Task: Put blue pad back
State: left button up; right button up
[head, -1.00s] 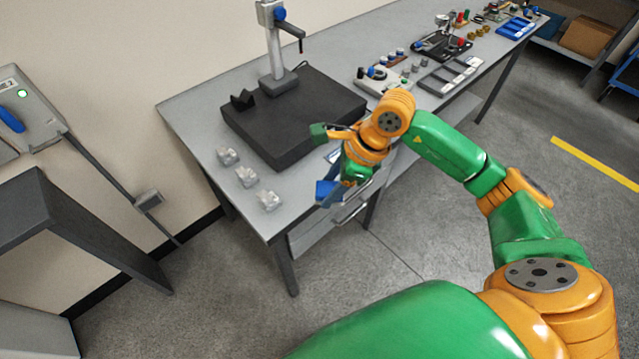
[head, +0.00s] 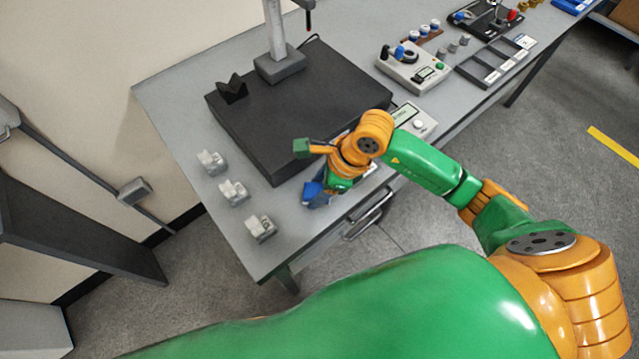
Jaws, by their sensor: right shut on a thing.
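My right gripper (head: 322,186) is over the front part of the grey bench, beside the front edge of the black slab. It is shut on the blue pad (head: 312,190), a small blue piece at its tip. Only part of the pad shows, as the gripper and wrist cover the rest. I cannot tell whether the pad touches the bench top. My left gripper is not in view.
A black slab (head: 270,128) with a post stand (head: 280,66) and a black V-block (head: 232,90) fills the bench middle. Three small grey fixtures (head: 233,192) stand at the left. A control box (head: 413,68) and a compartment tray (head: 496,62) are further right. Bare bench (head: 283,232) lies in front.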

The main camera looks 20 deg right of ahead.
jog(key=shift+s+a+f, duration=0.1)
jog(key=shift+s+a, duration=0.05)
jog(key=o, duration=1.3)
jog(key=v, duration=1.2)
jog(key=shift+r, duration=0.2)
jog(key=shift+s, duration=0.1)
